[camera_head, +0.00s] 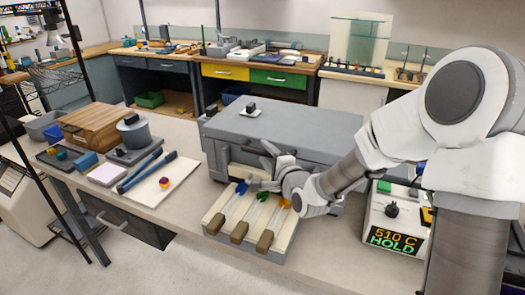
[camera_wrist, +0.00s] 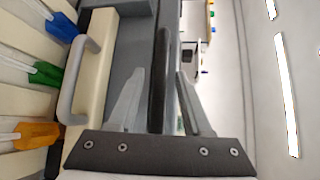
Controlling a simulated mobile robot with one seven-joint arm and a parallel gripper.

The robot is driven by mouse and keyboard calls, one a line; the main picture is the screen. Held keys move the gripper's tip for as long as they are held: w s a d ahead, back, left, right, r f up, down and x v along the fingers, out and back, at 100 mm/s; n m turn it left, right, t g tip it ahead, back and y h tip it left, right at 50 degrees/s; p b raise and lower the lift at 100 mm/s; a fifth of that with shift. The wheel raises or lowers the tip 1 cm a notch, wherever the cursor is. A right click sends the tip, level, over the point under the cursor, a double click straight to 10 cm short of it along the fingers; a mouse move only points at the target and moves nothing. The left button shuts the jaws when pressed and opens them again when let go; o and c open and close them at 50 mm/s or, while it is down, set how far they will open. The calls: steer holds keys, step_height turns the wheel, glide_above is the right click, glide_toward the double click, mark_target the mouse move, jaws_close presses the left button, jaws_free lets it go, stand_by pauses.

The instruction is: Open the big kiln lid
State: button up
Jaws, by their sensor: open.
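The big kiln (camera_head: 216,158) is a grey box in the middle of the bench, and its flat grey lid (camera_head: 300,128) is down. My gripper (camera_head: 258,165) is at the front of the kiln, below the lid's front edge. In the wrist view my gripper (camera_wrist: 159,78) is open, with one finger on each side of a long dark bar (camera_wrist: 160,85), which looks like the lid's handle. The fingers appear apart from the bar. A light grey loop handle (camera_wrist: 72,95) on a cream front panel (camera_wrist: 100,65) is left of the fingers.
A cream rack (camera_head: 212,222) with several rods with blue, green and orange parts lies before the kiln, under my gripper. A controller (camera_head: 385,215) reading 510 C HOLD stands at right. A white plate with a black knob (camera_head: 250,106) is on the lid. A wooden box (camera_head: 100,125) stands left.

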steer(key=shift+w, duration=0.15)
jaws_close()
stand_by(0.4)
stand_by(1.1)
